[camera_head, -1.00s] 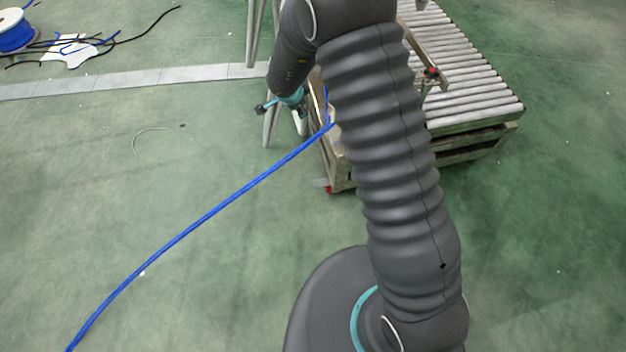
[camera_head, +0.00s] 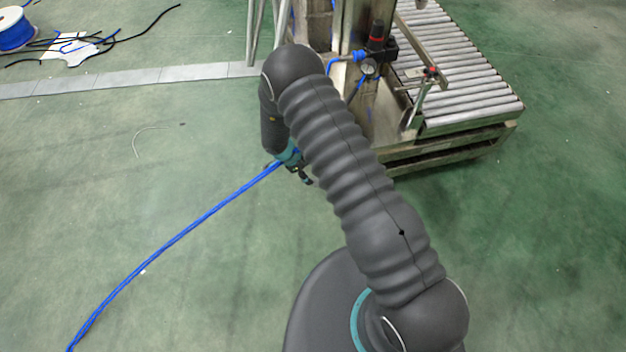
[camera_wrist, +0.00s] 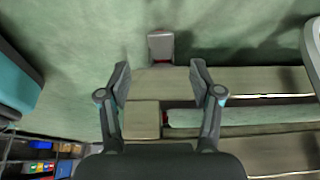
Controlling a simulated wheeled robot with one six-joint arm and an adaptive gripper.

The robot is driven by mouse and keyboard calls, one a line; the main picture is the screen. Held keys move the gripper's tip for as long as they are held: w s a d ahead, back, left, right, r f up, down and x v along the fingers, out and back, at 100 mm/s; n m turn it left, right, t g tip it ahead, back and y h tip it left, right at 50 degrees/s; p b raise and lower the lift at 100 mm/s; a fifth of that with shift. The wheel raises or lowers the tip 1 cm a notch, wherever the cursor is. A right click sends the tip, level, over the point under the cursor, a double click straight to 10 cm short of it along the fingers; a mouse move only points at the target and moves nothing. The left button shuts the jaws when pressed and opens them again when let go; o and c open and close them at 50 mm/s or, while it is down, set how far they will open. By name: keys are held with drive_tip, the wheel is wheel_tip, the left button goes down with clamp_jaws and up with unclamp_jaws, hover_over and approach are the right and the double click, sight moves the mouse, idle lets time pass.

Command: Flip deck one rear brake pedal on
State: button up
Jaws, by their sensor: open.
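The roller deck (camera_head: 470,125) on its metal frame stands at the upper right of the head view, behind my arm. In the wrist view a small grey piece with red edges (camera_wrist: 160,47), which looks like a caster brake pedal, sticks out from the frame's beam (camera_wrist: 250,80). I cannot tell whether it is flipped on. My gripper (camera_wrist: 160,82) is open and empty, its two fingers apart on either side of the line to this piece. The piece lies just beyond the fingertips. In the head view my gripper (camera_head: 297,170) is small, and the pedal is not visible there.
A blue hose (camera_head: 190,232) runs across the floor and passes behind my gripper. A metal column with a gauge (camera_head: 369,68) stands on the frame. A blue cable spool (camera_head: 15,32) and loose cables lie at the upper left. The green floor at left is mostly clear.

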sight(314, 180)
drive_tip(key=x, duration=0.7)
drive_tip(key=shift+d+f, duration=0.1)
drive_tip(key=shift+f, duration=0.15)
